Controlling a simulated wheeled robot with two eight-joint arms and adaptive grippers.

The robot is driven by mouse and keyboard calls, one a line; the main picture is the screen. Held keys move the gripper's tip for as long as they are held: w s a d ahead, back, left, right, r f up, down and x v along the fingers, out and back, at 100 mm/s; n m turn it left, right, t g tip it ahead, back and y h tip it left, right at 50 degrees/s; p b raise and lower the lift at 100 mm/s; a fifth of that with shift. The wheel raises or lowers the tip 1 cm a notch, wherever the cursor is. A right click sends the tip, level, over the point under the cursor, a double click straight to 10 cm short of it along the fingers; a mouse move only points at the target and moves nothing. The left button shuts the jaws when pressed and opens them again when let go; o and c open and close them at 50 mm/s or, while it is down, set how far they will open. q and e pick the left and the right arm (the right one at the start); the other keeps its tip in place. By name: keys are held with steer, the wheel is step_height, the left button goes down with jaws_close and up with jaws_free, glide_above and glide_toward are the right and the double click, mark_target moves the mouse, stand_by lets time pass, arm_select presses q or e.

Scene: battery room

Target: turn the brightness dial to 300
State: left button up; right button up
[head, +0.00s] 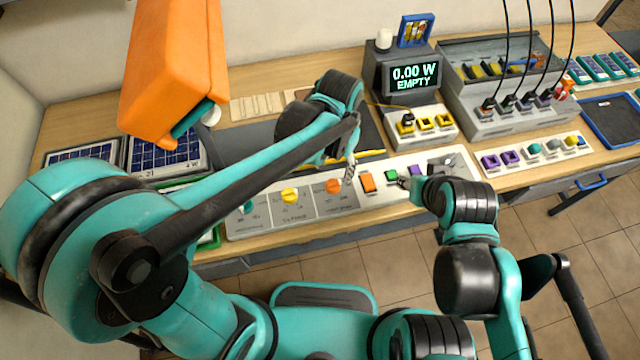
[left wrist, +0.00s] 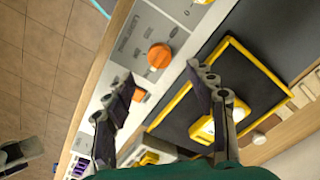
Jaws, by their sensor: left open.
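A white control panel (head: 265,222) lies along the front of the bench. It carries a teal dial (head: 247,208), a yellow dial (head: 290,195) and an orange dial (head: 334,186). My left gripper (head: 350,168) is above the panel beside the orange dial. In the left wrist view its fingers (left wrist: 163,88) are spread and empty, with the orange dial (left wrist: 159,56) beyond the gap between them. My right gripper (head: 404,183) is low by the panel's buttons; its jaws are unclear.
An orange rocker (head: 367,182), a green button (head: 391,175) and a purple button (head: 416,170) sit right of the dials. Behind are a dark yellow-edged mat (left wrist: 240,62), a display (head: 413,75) reading 0.00 W EMPTY, and a cabled box (head: 490,122). An orange block (head: 172,65) looms upper left.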

mark_target(333, 182)
arm_select(q)
step_height(333, 182, down, 8)
steer(key=b, duration=0.2)
steer(key=shift+w+d+r+b, duration=0.1)
steer(key=shift+r+b, duration=0.05)
steer(key=shift+b, duration=0.25)
steer(key=c, duration=1.2)
